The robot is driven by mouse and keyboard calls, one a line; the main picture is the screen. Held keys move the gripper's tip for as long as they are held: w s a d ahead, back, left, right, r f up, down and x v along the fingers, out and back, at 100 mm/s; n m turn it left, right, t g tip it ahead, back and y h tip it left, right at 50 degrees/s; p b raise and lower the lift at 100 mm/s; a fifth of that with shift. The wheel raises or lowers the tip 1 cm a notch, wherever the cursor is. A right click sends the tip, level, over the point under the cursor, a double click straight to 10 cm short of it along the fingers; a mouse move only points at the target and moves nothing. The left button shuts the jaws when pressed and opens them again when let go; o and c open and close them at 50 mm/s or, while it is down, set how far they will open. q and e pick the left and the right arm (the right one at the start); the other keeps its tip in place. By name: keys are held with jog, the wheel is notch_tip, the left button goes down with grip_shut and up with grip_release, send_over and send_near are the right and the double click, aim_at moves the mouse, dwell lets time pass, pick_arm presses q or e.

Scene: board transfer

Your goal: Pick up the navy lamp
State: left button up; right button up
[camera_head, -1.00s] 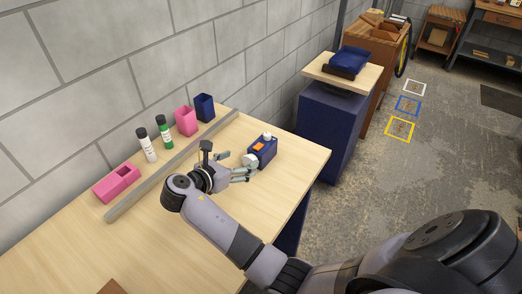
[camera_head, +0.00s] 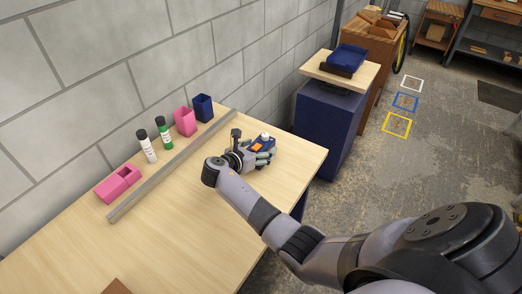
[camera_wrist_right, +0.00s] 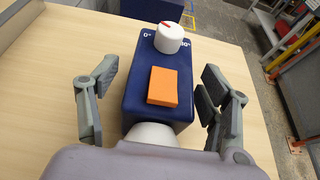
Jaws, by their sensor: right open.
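The navy lamp (camera_head: 271,145) stands on the wooden table near its right end. It is a navy box with an orange button and a white knob on top, and the right wrist view shows it large (camera_wrist_right: 134,92). A white round part shows at its near end, partly hidden by my gripper body. My right gripper (camera_head: 262,156) is open at the lamp. In the right wrist view its fingers (camera_wrist_right: 160,78) stand on either side of the navy box, with a visible gap on the left and a narrower one on the right. My left gripper is not in view.
A grey rail (camera_head: 172,165) runs along the table. Behind it stand pink holders (camera_head: 185,121), a navy holder (camera_head: 203,107) and two bottles (camera_head: 147,145). A navy pedestal (camera_head: 327,118) with a blue tray (camera_head: 348,58) stands beyond the table's right edge.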

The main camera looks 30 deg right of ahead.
jog(key=c, duration=1.3)
jog(key=shift+c, duration=0.5)
jog(key=shift+r, duration=0.15)
